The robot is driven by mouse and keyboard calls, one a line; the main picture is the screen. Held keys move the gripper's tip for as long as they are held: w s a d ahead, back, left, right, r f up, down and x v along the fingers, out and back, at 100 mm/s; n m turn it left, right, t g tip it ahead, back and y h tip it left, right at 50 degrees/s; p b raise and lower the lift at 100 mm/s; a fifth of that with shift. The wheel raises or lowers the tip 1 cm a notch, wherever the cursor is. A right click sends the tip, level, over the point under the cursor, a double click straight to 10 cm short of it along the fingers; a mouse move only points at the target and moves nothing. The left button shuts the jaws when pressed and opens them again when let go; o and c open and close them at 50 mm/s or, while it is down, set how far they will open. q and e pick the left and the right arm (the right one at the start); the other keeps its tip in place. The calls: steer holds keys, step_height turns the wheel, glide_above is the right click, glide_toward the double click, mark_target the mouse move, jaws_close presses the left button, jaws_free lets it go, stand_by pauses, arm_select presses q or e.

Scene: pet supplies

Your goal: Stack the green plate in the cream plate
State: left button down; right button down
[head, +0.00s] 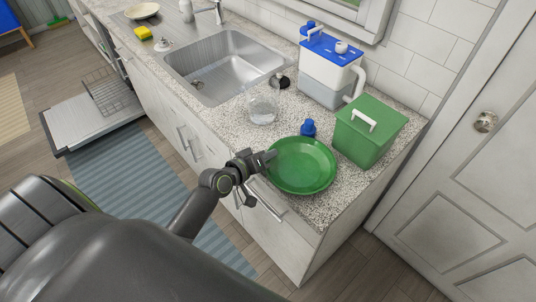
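The green plate (303,168) is a round, shallow dish at the right end of the speckled counter, close to its front edge. I cannot tell whether it rests on the counter or is slightly raised. My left gripper (270,156) is at the plate's left rim and appears to touch it. Its fingers are small and partly merge with the rim, so their opening is unclear. The cream plate (142,10) lies at the far left end of the counter, beyond the sink. My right gripper is not in view.
The sink (222,68) lies between the two plates, with a faucet (206,8) behind it. A clear bowl (263,110), a blue-capped bottle (308,128), a green lidded bin (368,130) and a blue-topped container (330,68) stand near the green plate. A yellow sponge (143,33) is near the cream plate.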

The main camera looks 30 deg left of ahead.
arm_select(q)
steer(key=c, duration=1.6)
jaws_free()
steer(key=shift+r, duration=0.2)
steer(key=v, duration=1.2)
steer(key=shift+f+b, duration=0.1)
steer(key=shift+b, duration=0.3)
steer(key=shift+f, duration=0.1)
